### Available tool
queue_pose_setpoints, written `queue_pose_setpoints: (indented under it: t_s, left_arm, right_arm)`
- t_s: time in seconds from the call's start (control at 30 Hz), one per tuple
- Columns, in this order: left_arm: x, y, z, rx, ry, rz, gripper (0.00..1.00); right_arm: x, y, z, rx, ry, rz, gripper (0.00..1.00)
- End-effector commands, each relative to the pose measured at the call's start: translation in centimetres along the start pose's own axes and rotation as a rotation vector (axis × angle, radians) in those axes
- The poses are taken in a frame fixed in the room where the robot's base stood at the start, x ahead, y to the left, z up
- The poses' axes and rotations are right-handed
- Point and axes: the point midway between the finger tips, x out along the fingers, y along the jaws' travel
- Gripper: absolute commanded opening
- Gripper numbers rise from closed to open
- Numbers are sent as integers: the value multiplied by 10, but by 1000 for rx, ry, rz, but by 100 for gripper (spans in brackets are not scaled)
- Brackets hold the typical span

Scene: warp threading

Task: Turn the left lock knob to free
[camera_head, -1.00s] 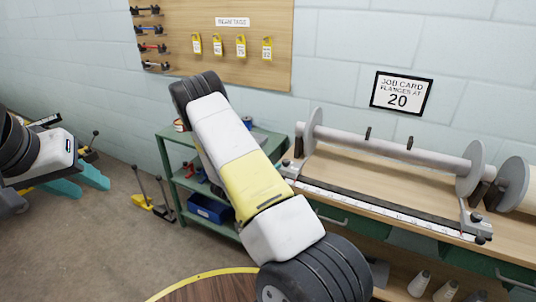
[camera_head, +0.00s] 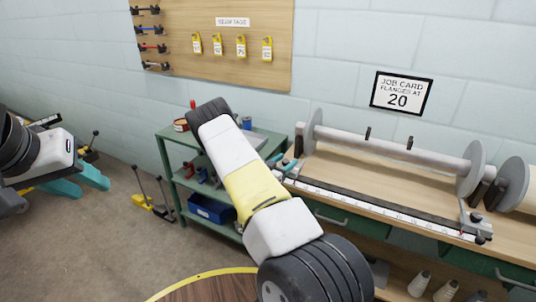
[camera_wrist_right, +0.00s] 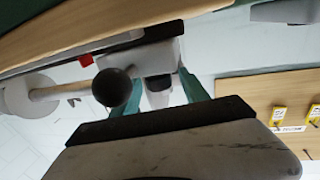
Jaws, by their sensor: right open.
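The rail with a white scale (camera_head: 380,204) runs along the front of the bench below the grey beam (camera_head: 390,145). My right gripper (camera_head: 279,163) is at the rail's left end, partly hidden by my right arm. In the right wrist view its teal fingers (camera_wrist_right: 162,92) are apart. A round black knob (camera_wrist_right: 112,87) shows close to one finger; I cannot tell whether they touch. The knob's lock setting cannot be read. My left gripper (camera_head: 80,183) is open and empty at the far left, away from the bench.
A job card (camera_head: 401,93) on the wall reads flanges at 20. A green cart (camera_head: 170,165) with a blue bin (camera_head: 209,209) stands left of the bench. A pegboard (camera_head: 215,55) with yellow tags hangs behind. A round wooden top (camera_head: 205,287) is at the bottom.

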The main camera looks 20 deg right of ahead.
Motion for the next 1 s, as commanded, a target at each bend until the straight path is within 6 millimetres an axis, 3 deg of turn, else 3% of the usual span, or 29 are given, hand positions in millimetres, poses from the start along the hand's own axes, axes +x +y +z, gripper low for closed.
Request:
queue_pose_setpoints:
  t_s: [0.2,0.47,0.77,1.0]
  left_arm:
    - [0,0,0,0,0,0,36]
    - [0,0,0,0,0,0,36]
    - [0,0,0,0,0,0,36]
    - [0,0,0,0,0,0,36]
  right_arm:
    - [0,0,0,0,0,0,51]
    - [0,0,0,-1,-1,0,0]
    - [0,0,0,-2,-1,-26,0]
    - [0,2,0,-5,-2,-146,0]
